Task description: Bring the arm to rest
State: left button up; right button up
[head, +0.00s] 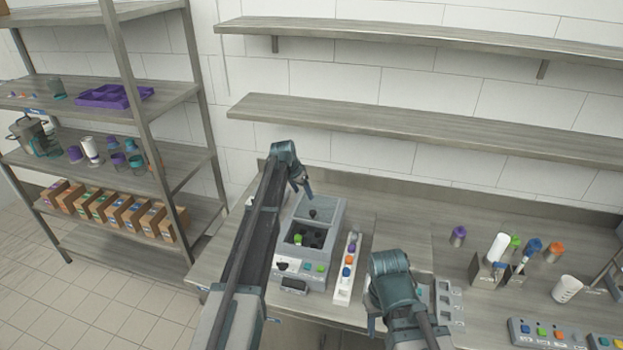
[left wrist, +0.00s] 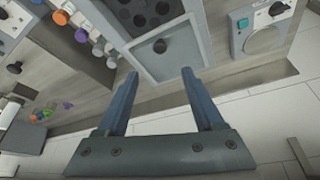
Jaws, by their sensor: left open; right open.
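The machine's lid with a dark knob (left wrist: 160,46) shows beyond the fingertips. My right gripper (head: 372,325) is low in the head view, in front of the counter and right of the machine. It is open, its fingers are partly hidden by the wrist, and I see nothing held in it.
Cups and bottles (head: 497,247) stand on the right of the counter (head: 400,232). A shelf rack (head: 130,60) stands at left. Wall shelves (head: 420,130) hang above and are empty.

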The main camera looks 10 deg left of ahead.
pick_arm(q)
jog(key=s+d+f+g+b, duration=0.1)
jog(key=s+d+f+b, duration=0.25)
jog(key=s+d, duration=0.5)
jog(key=s+d+f+g+b, duration=0.1)
jog(key=s+d+f+b, duration=0.3)
jog(key=s, duration=0.7)
jog(key=s+d+f+g+y+b, duration=0.1)
jog(key=s+d+f+b, duration=0.1)
jog(key=s, duration=1)
jog(key=s+d+f+n+g+y+b, duration=0.1)
jog(key=s+d+f+y+b, duration=0.1)
jog(key=s, duration=1)
notch_tip(320, 180, down, 3)
jog(key=shift+s+d+f+g+b, duration=0.1)
jog(key=shift+s+d+g+b, duration=0.2)
jog(key=shift+d+b, duration=0.7)
